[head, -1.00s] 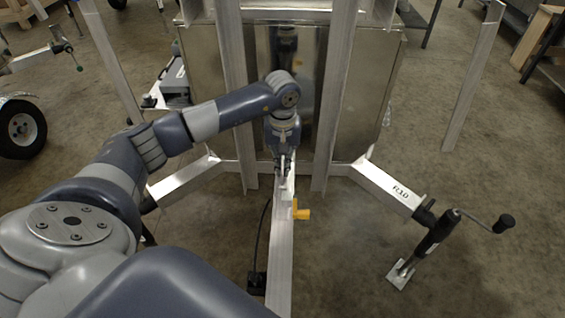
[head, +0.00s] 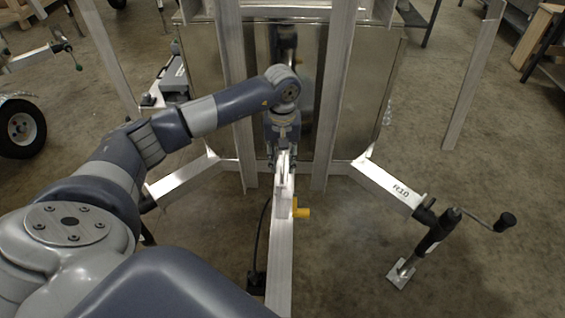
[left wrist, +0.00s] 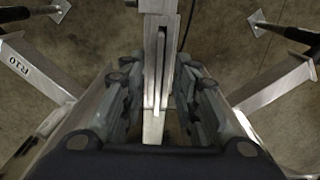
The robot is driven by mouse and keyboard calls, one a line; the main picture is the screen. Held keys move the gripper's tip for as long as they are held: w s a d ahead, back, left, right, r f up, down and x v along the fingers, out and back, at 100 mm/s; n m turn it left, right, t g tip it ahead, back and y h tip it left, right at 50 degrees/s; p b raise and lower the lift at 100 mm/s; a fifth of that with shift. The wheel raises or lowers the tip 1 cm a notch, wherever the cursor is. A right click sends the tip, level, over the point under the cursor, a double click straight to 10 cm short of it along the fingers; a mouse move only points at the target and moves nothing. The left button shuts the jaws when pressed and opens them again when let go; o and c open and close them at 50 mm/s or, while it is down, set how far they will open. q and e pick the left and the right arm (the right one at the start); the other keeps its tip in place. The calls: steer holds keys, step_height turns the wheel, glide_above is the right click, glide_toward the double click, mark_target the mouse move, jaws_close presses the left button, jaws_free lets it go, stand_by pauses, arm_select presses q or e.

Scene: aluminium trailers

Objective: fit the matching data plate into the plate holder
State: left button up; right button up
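The plate holder (head: 284,206) sits on the narrow aluminium beam in the middle of the head view. A thin pale data plate (left wrist: 161,70) stands edge-on in the slot of the holder (left wrist: 149,75) in the left wrist view. Its face and print cannot be read, and I cannot tell how deep it sits. My left gripper (head: 283,164) is above the holder, pointing down. Its fingers (left wrist: 158,105) are spread on both sides of the plate, with gaps to it. My right gripper is not in view.
A frame arm marked R10 (head: 393,188) runs to the right, ending at a jack with a crank (head: 438,232). A yellow fitting (head: 302,213) juts from the beam's right side. Two upright posts flank the gripper, before a shiny metal box (head: 365,90). A black cable hangs left.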

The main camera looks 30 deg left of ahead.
arm_select(q)
step_height(320, 180, up, 7)
steer(key=shift+f, duration=0.2)
steer(key=shift+r, duration=0.1)
stand_by(0.5)
